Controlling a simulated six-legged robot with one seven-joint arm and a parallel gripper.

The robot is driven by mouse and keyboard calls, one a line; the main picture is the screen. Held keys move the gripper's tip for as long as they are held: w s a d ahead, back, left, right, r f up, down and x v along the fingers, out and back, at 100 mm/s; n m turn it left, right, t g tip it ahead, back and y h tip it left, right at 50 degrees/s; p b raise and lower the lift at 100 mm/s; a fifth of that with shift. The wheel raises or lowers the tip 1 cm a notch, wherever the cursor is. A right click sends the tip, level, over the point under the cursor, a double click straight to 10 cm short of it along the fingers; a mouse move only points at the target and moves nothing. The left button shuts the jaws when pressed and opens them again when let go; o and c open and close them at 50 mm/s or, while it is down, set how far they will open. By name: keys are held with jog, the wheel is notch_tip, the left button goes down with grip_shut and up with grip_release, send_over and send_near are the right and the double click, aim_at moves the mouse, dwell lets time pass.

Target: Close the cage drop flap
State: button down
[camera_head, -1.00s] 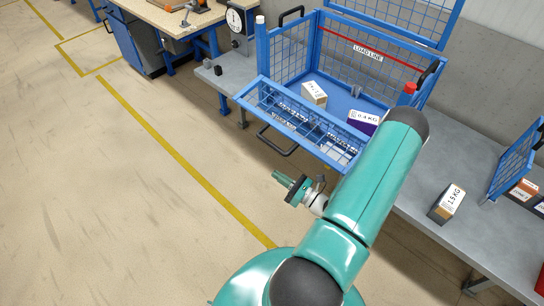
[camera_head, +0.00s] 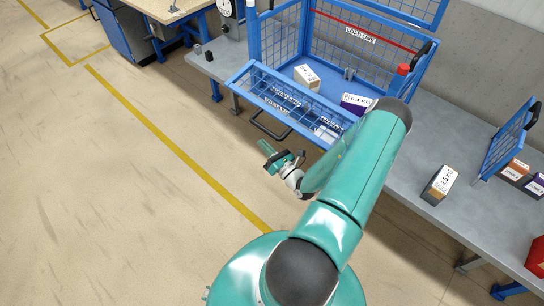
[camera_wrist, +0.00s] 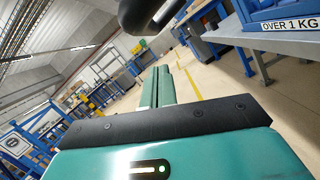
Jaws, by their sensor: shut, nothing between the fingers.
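The blue cage (camera_head: 305,45) stands open at the front on the grey bench. Its mesh drop flap (camera_head: 238,76) hangs outward and down, with a black loop handle (camera_head: 262,132) on its outer edge. My gripper (camera_head: 264,146) is shut and empty, just in front of and below the handle; I cannot tell whether they touch. My forearm hides the flap's right end. In the wrist view my shut fingers (camera_wrist: 165,86) point away along the floor, under a dark curved bar (camera_wrist: 145,14) that may be the handle. A blue panel labelled "OVER 1 KG" (camera_wrist: 270,12) shows at upper right.
A tan box (camera_head: 307,77) and a purple box (camera_head: 354,103) are in the cage. A 1.5 KG box (camera_head: 440,184) stands on the bench (camera_head: 404,190) at right, near another blue mesh panel (camera_head: 508,140). The floor at left is clear, with a yellow line.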

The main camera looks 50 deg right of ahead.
jog(key=r, duration=0.1)
jog(key=d+r, duration=0.1)
jog(key=shift+s+r, duration=0.1)
jog(key=shift+r, duration=0.2)
jog(key=shift+d+r, duration=0.1)
jog(key=shift+r, duration=0.05)
